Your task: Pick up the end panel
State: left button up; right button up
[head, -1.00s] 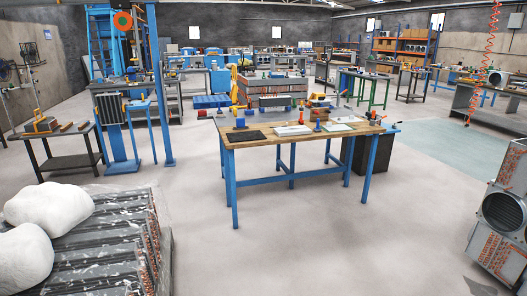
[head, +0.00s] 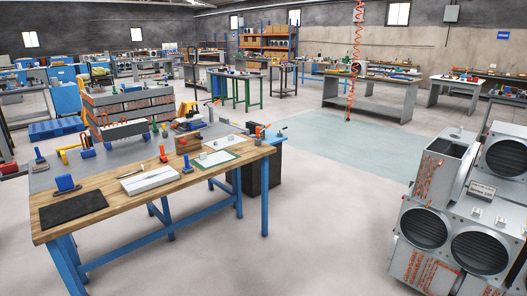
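I cannot tell for sure which thing is the end panel. A pale flat panel-like piece (head: 152,180) lies on the wooden top of the blue-legged workbench (head: 98,212) at the left. A green-edged white sheet or board (head: 213,161) lies to its right, with a small grey piece on it. At the far right, grey metal housings (head: 453,228) with round dark openings are stacked. Neither of my grippers shows in the head view.
The bench also carries a black mat (head: 74,208), a blue block (head: 65,184), and red and blue upright tools. A dark cabinet (head: 262,166) stands at its right end. Open pale floor (head: 320,225) lies between bench and housings. Other benches stand farther back.

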aim_at(205, 160)
jog(key=i+l+u, duration=0.1)
jog(key=i, duration=1.65)
jog(key=i+l+u, duration=0.15)
jog(key=i+u, duration=0.35)
jog(key=i+l+u, duration=0.7)
jog(key=i+u, duration=0.15)
jog(key=u, duration=0.15)
jog(key=i+l+u, duration=0.6)
jog(key=l+u, duration=0.2)
jog(key=u, duration=0.15)
